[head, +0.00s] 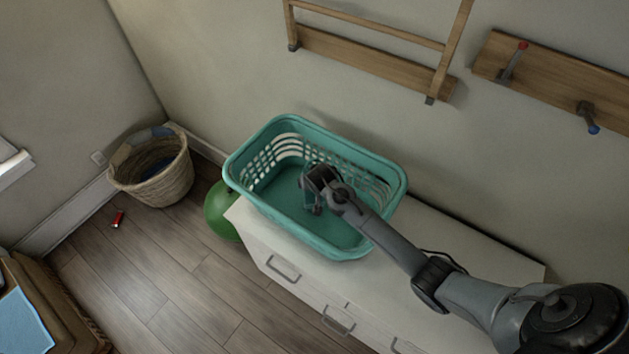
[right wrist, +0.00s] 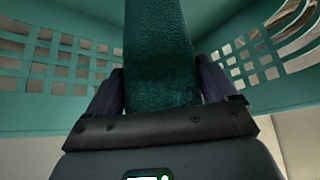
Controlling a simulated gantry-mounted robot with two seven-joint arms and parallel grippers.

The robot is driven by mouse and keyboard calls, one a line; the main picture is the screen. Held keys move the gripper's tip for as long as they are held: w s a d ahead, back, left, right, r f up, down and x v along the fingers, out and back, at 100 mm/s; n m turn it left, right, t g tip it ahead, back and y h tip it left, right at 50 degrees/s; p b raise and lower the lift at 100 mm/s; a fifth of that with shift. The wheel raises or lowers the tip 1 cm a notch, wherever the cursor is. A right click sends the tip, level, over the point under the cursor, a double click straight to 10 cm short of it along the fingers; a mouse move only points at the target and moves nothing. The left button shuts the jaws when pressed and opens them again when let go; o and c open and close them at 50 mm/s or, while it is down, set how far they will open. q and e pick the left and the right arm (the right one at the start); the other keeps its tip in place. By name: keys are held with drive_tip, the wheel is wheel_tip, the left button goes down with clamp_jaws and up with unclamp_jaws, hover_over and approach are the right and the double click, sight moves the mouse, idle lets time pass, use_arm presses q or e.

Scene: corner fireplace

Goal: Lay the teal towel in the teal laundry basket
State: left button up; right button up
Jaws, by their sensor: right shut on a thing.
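The teal laundry basket (head: 383,168) stands on the white cabinet, with slotted walls and an open top; its walls (right wrist: 50,62) also show in the right wrist view. My right arm comes in from the right over the rim, and my right gripper (head: 316,207) is within the basket's opening in the head view. In the right wrist view, the dark teal towel (right wrist: 160,62) is between the fingers of my right gripper (right wrist: 160,88), which is shut on it. I cannot make out the towel in the head view, nor whether it touches the basket floor. My left gripper is out of view.
The white cabinet (head: 422,235) has drawers in front and a dark cable on top. A wicker basket (head: 155,180), a green round object (head: 218,212) and a small red item (head: 118,219) are on the floor. A wooden rack (head: 372,62) and hook board (head: 555,80) are on the wall.

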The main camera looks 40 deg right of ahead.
drive_tip(key=shift+f, duration=0.1)
drive_tip(key=o, duration=1.4)
drive_tip(key=v, duration=1.2)
